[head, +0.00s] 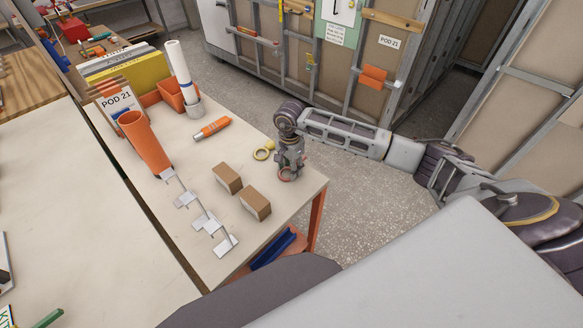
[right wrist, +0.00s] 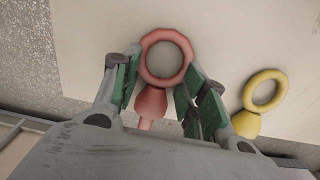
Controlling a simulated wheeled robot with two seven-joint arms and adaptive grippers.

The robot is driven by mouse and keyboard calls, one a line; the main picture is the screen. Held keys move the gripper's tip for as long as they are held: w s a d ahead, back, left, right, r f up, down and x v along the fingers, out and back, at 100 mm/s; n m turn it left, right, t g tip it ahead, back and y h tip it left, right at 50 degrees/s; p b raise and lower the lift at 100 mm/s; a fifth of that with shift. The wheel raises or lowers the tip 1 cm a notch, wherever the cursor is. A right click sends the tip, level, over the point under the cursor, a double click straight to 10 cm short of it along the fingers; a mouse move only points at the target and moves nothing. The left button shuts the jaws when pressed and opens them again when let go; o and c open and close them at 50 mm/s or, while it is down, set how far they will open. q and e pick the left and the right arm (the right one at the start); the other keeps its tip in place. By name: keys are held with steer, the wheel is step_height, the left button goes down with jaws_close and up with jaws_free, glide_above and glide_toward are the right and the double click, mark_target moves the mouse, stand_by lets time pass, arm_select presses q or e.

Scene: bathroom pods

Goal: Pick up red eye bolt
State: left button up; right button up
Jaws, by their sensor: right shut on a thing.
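The red eye bolt (right wrist: 165,58) shows in the right wrist view, its ring toward the top and its collar and shank running down between the fingers. My right gripper (right wrist: 160,88) is shut on it, a green-padded finger on either side. In the head view my right gripper (head: 288,170) points down at the right edge of the table, with a bit of the red ring (head: 285,175) at its tips. Whether the bolt touches the table I cannot tell. My left gripper is not in view.
A yellow eye bolt (head: 264,150) lies close beside my right gripper; it also shows in the right wrist view (right wrist: 262,100). Two cardboard boxes (head: 227,178) (head: 256,203), an orange tube (head: 145,142), an orange cylinder (head: 212,128) and white brackets (head: 205,222) are on the table (head: 190,155).

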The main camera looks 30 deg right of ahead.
step_height(320, 180, up, 8)
steer(key=shift+r+b, duration=0.2)
steer(key=shift+b, duration=0.4)
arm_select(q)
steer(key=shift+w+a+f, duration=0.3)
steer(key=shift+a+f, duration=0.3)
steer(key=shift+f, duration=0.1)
arm_select(e)
steer(key=shift+r, duration=0.8)
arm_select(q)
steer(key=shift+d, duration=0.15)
arm_select(e)
steer(key=shift+s+f, duration=0.2)
steer(key=shift+f, duration=0.1)
